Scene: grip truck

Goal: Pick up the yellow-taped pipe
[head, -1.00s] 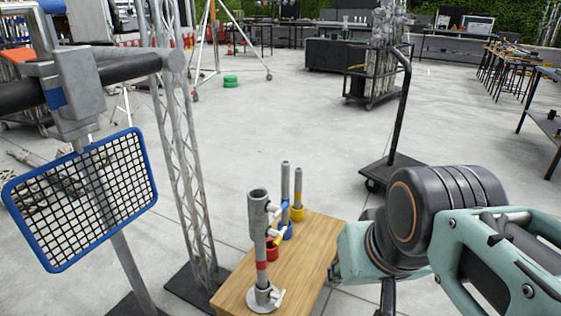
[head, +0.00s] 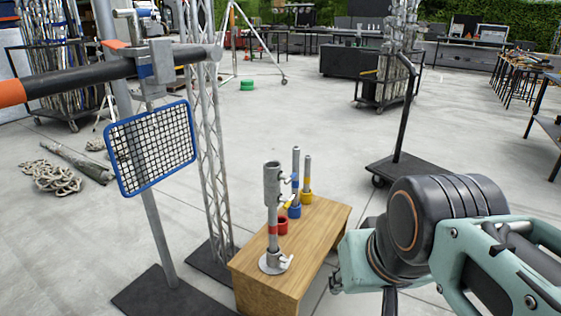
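The yellow-taped pipe (head: 308,168) is a thin grey tube standing upright in a yellow cup (head: 306,197) at the far end of a wooden bench (head: 322,232). Beside it on the left, a blue-taped pipe (head: 295,163) stands in a blue cup (head: 294,211). A thicker grey pipe with a red band (head: 272,230) stands on a round metal base at the near end, with clamps on it. My arm's dark joint and teal links fill the lower right, right of the bench and apart from the pipes. My gripper's fingers are not visible.
A red cup (head: 282,226) sits mid-bench. A blue-framed mesh panel (head: 150,148) hangs on a stand left of the bench, beside a truss post (head: 212,160). A black trolley (head: 408,165) stands behind right. Rope (head: 48,179) lies on the floor at left. Open concrete lies beyond the bench.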

